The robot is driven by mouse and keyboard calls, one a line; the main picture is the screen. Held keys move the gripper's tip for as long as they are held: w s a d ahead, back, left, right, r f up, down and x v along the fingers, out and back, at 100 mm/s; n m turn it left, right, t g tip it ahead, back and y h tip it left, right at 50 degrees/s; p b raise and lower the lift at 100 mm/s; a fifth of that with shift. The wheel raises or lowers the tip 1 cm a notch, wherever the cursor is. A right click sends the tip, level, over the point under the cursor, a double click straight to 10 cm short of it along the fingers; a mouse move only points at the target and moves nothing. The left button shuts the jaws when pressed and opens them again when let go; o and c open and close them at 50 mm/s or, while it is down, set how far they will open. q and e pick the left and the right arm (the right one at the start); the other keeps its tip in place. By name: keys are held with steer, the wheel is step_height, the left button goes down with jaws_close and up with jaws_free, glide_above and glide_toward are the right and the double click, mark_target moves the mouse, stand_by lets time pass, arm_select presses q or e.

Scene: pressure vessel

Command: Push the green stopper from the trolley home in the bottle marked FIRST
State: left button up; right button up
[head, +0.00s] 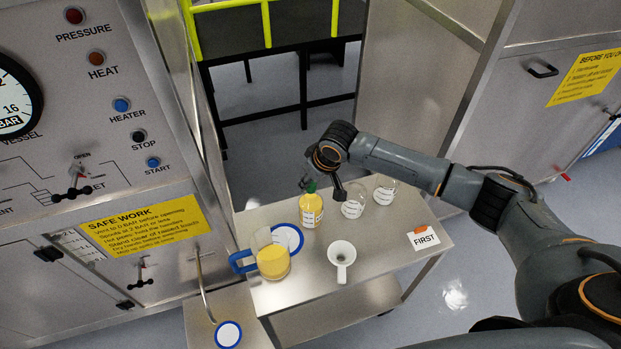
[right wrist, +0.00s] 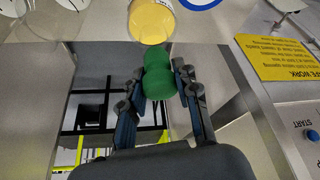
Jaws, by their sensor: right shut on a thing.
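My right gripper (head: 320,178) is over the back of the trolley (head: 385,262). It is shut on the green stopper (right wrist: 158,80), which sits between its fingers in the right wrist view. The stopper also shows in the head view (head: 310,187), at the neck of a bottle with yellow contents (head: 311,212). I cannot tell how deep it sits in the neck. Two clear bottles, one nearer (head: 353,206) and one farther right (head: 386,190), stand beside it. The FIRST card (head: 425,240) lies at the trolley's right end. My left gripper is out of view.
A jug of yellow liquid with a blue handle (head: 272,262) stands at the trolley's left, beside a blue-rimmed white disc (head: 288,238). A white funnel (head: 341,254) is near the front middle. The vessel panel (head: 90,150) closes off the left.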

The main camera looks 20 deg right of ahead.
steer(key=shift+f+b, duration=0.35)
steer(key=shift+f, duration=0.9)
steer(key=o, duration=1.1)
steer(key=shift+r, duration=0.1)
steer(key=v, duration=1.1)
steer(key=shift+s+r, duration=0.1)
steer(key=shift+r, duration=0.3)
